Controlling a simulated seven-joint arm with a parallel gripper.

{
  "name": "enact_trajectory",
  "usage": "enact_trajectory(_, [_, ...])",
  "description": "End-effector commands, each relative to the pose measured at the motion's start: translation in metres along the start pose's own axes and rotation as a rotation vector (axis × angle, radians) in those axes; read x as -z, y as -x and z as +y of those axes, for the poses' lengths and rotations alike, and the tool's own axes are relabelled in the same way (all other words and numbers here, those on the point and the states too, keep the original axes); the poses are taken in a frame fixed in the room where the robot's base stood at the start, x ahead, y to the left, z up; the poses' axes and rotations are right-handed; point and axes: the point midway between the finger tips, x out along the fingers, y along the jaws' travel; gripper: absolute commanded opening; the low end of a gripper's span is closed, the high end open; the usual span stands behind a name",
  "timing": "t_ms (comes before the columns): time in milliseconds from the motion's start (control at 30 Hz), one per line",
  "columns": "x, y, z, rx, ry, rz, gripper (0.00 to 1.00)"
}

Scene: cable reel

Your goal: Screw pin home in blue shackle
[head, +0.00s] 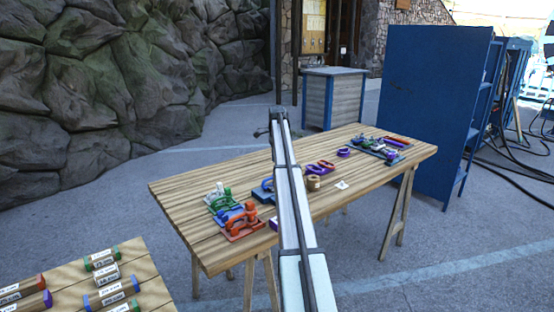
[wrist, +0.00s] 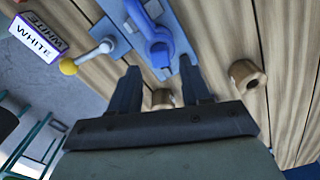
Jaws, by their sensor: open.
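The blue shackle (wrist: 152,38) stands on a blue base plate (wrist: 112,40) in the wrist view, just beyond my fingertips. In the head view the blue shackle (head: 267,185) is partly hidden by my arm. A rod with a yellow ball end and a white knob (wrist: 86,57) lies left of the shackle by the plate; I cannot tell if it is the pin. My gripper (wrist: 160,76) is open, its two dark fingers apart with nothing clearly held between them. The pin's seat in the shackle is not clear.
A block labelled WHITE (wrist: 36,38) is at upper left. On the table (head: 170,200) are an orange shackle (head: 240,220) and purple pieces (head: 320,167). The right front is clear.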

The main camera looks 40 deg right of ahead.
Motion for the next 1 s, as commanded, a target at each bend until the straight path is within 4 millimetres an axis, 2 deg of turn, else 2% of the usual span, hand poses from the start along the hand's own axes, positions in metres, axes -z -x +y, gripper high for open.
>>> enact_trajectory(800, [0.0,-0.039,0.0,0.0,-0.001,0.0,0.48])
enact_trajectory(1000, [0.0,-0.043,0.0,0.0,-0.001,0.0,0.48])
